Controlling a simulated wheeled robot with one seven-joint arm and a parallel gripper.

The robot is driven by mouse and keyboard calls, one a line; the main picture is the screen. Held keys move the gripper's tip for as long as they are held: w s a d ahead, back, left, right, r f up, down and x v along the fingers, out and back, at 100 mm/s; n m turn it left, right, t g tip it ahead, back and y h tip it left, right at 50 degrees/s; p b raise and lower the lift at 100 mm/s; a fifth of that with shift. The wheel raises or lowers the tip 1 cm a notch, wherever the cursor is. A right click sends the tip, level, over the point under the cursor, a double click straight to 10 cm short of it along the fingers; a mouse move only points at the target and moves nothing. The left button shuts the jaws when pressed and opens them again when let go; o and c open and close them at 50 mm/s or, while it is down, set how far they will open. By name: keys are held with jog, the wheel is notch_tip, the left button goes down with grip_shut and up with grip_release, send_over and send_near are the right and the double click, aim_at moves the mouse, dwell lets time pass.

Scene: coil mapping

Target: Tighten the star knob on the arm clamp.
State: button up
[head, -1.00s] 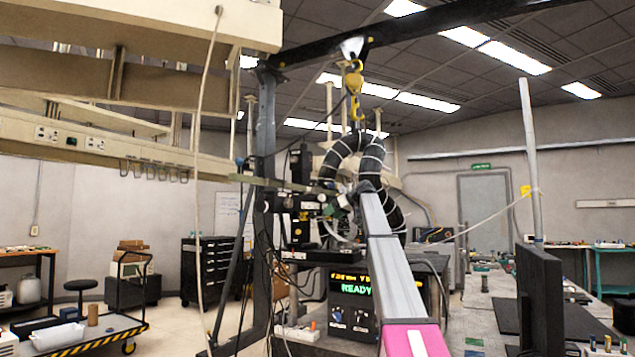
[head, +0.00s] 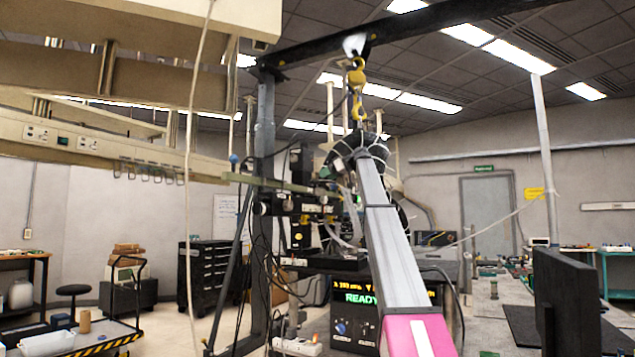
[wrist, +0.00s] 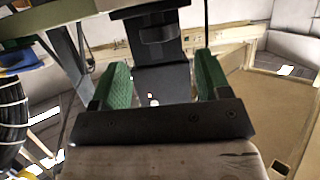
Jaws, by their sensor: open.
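My gripper (wrist: 162,68) is open in the wrist view, with one green pad on each side. A dark, rounded block (wrist: 158,35) with a black bracket shows ahead of and between the pads; I cannot tell whether it is part of the arm clamp or whether anything touches it. No star knob can be made out clearly. In the head view my gripper (head: 338,164) is small, at the far end of my raised arm, in front of the black hoses. An olive-green bar (head: 268,183) runs left from the dark equipment there.
A yellow hoist hook (head: 357,75) hangs from a black overhead beam (head: 430,22). Loose cables and a dark upright post (head: 265,130) stand left of my arm. In the wrist view, black ribbed hose (wrist: 12,115) lies left and a tan panel (wrist: 275,110) right.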

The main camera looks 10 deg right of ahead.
aim_at(315, 182)
jog(key=x, duration=0.5)
jog(key=shift+w+a+f, duration=0.1)
jog(key=shift+w+a, duration=0.05)
jog(key=c, duration=0.9)
jog(key=shift+s+a+f+m+t+h, duration=0.1)
jog(key=shift+m+t+h, duration=0.25)
jog(key=shift+m+t, duration=0.15)
jog(key=shift+s+a+m+t+h, duration=0.1)
jog(key=shift+m+t+h, duration=0.3)
jog(key=shift+m, duration=0.1)
jog(key=m+t+h, duration=0.2)
jog(key=m+h, duration=0.1)
jog(key=shift+s+a+m+t, duration=0.15)
jog(key=shift+m+t, duration=0.15)
jog(key=m+h, duration=0.2)
jog(key=m+t+h, duration=0.1)
jog(key=m+h, duration=0.1)
jog(key=h, duration=0.1)
jog(key=m+h, duration=0.2)
jog(key=shift+a+m+t+h, duration=0.25)
jog(key=shift+m+t+h, duration=0.05)
jog(key=shift+h, duration=0.05)
